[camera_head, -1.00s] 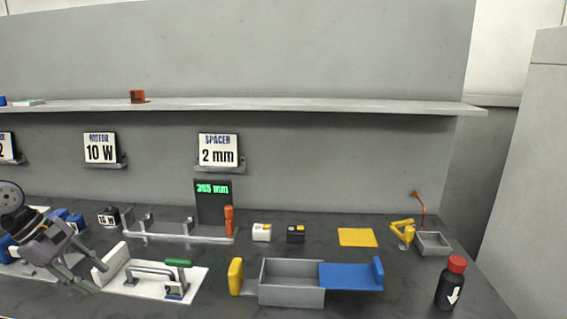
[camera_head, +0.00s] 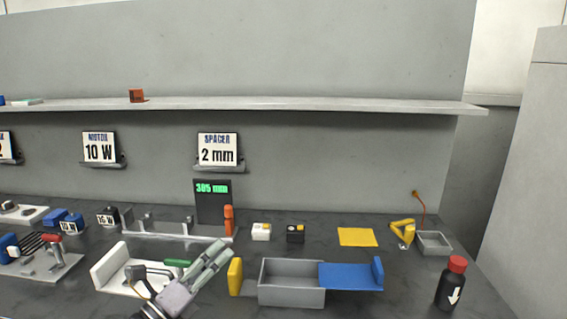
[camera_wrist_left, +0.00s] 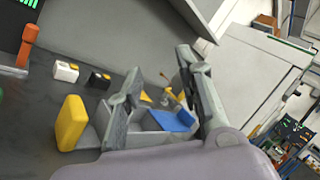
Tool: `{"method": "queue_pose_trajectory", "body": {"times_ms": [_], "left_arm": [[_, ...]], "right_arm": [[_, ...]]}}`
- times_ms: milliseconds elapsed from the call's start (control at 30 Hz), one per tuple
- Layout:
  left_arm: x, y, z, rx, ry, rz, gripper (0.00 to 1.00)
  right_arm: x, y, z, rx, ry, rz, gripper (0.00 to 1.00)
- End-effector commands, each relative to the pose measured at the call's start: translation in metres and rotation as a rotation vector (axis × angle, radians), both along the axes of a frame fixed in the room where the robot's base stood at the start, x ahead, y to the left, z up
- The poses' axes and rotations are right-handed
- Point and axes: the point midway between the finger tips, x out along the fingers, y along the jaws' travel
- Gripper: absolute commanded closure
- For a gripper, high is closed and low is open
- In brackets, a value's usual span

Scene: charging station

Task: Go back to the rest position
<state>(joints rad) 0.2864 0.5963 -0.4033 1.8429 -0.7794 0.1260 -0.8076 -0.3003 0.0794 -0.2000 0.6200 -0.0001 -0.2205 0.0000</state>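My left gripper (camera_head: 222,252) is in front of the right part of the white fixture (camera_head: 108,268), pointing up and to the right. In the left wrist view its two fingers (camera_wrist_left: 158,65) are apart with nothing between them. The grey bin (camera_head: 291,283) with the blue plate (camera_head: 350,276) lies to the right of the gripper, and the yellow block (camera_head: 236,276) is just beside it. The gripper hides part of the white fixture and its handle. My right gripper is in neither view.
A black bottle with a red cap (camera_head: 451,284) stands at the right front. A yellow sheet (camera_head: 357,237), small white (camera_head: 261,232) and black (camera_head: 295,234) blocks and an orange post (camera_head: 228,221) stand behind. Blue motors (camera_head: 70,222) are at the left. A shelf (camera_head: 300,105) runs above.

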Motion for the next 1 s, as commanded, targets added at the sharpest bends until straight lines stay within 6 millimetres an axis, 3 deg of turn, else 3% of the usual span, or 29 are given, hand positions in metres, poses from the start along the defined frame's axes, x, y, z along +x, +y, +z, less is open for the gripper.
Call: {"method": "queue_pose_trajectory", "body": {"times_ms": [167,267,367,500,600,800,1000], "left_arm": [[-0.018,0.036,-0.046,-0.503,0.351,0.218,0.67],[-0.04,0.058,-0.089,-0.768,0.562,0.358,0.67],[-0.074,0.075,-0.138,-1.02,0.776,0.514,0.67],[-0.142,0.085,-0.204,-1.323,1.058,0.755,0.67],[-0.19,0.084,-0.235,-1.471,1.209,0.906,0.67],[-0.268,0.075,-0.268,-1.65,1.418,1.152,0.67],[-0.334,0.062,-0.28,-1.757,1.569,1.367,0.67]], "right_arm": [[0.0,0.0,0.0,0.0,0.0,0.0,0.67],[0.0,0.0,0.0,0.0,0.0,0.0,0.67],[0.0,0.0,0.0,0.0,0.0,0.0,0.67],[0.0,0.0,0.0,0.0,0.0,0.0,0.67],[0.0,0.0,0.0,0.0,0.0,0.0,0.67],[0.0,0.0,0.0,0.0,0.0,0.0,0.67],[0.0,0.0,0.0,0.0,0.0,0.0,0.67]]}}
